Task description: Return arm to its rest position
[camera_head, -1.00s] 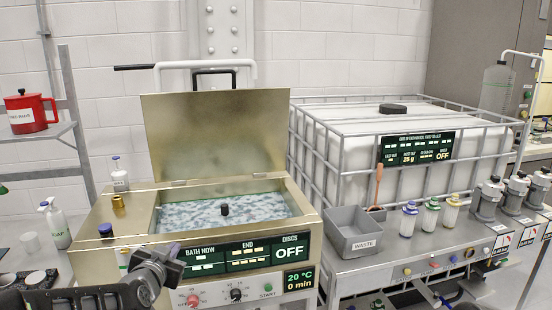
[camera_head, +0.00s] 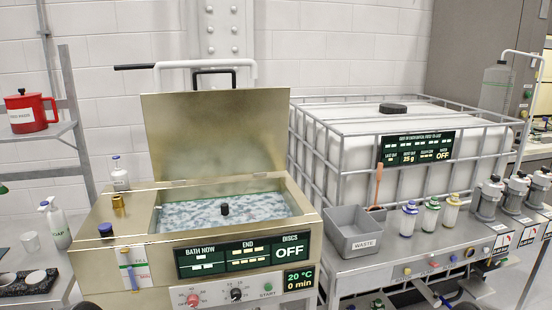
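Neither of my grippers shows in the head view. A small dark shape (camera_head: 87,305) at the bottom edge on the left may be part of my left arm; no fingers can be made out on it. The brass-coloured bath (camera_head: 110,268) stands in front with its lid (camera_head: 215,135) raised and blue-white liquid (camera_head: 190,214) inside. A black knob (camera_head: 225,209) stands in the middle of the liquid. The front panel (camera_head: 243,255) is unobstructed and reads OFF, with 20 °C and 0 min below.
A grey waste bin (camera_head: 355,244) and several small capped bottles (camera_head: 431,216) stand on the right bench, before a caged white tank (camera_head: 365,185). A red mug (camera_head: 31,112) sits on the left shelf. A soap bottle (camera_head: 57,226) stands at the left. Space before the bath looks clear.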

